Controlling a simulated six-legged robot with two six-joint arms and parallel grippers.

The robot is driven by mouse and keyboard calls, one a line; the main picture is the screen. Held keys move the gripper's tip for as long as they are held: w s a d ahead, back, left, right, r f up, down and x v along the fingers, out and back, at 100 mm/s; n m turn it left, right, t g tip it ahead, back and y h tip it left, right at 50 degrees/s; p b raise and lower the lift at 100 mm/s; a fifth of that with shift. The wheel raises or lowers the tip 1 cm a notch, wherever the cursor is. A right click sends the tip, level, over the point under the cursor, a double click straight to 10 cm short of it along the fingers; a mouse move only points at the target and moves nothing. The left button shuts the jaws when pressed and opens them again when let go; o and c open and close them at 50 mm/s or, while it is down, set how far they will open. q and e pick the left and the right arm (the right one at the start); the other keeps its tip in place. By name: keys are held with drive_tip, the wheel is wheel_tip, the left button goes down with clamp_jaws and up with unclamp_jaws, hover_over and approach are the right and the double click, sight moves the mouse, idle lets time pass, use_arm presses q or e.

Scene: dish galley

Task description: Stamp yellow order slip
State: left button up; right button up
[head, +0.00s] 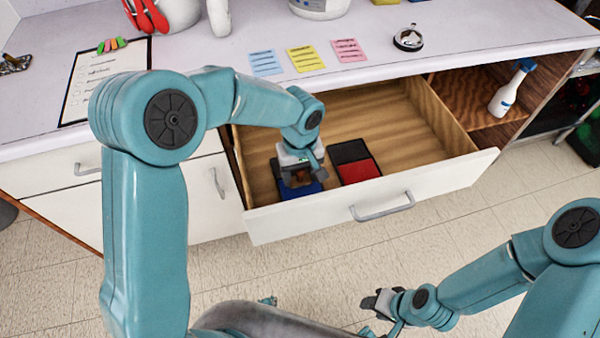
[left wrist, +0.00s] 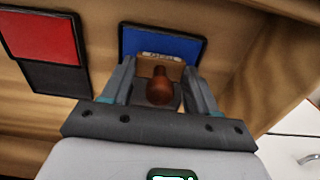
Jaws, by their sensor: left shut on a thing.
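The yellow order slip (head: 306,58) lies flat on the counter, between a blue slip (head: 265,62) and a pink slip (head: 348,50). My left gripper (head: 300,178) is down inside the open drawer. It is shut on a stamp with a brown wooden handle (left wrist: 159,86) and a tan labelled block. The stamp is at the blue ink pad (left wrist: 184,46); I cannot tell whether it touches the pad. A red ink pad (head: 358,171) with a dark lid lies to the right. My right gripper (head: 374,303) is low over the floor, away from the drawer; its jaws are unclear.
The open drawer's front panel (head: 420,190) sticks out over the floor. A clipboard (head: 100,75), a round metal object (head: 408,39) and containers stand on the counter. A spray bottle (head: 510,90) is in the open shelf at right. The counter around the slips is clear.

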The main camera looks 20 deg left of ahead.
use_arm(q)
drive_tip(key=shift+r+p, duration=1.5)
drive_tip(key=shift+r, duration=1.2)
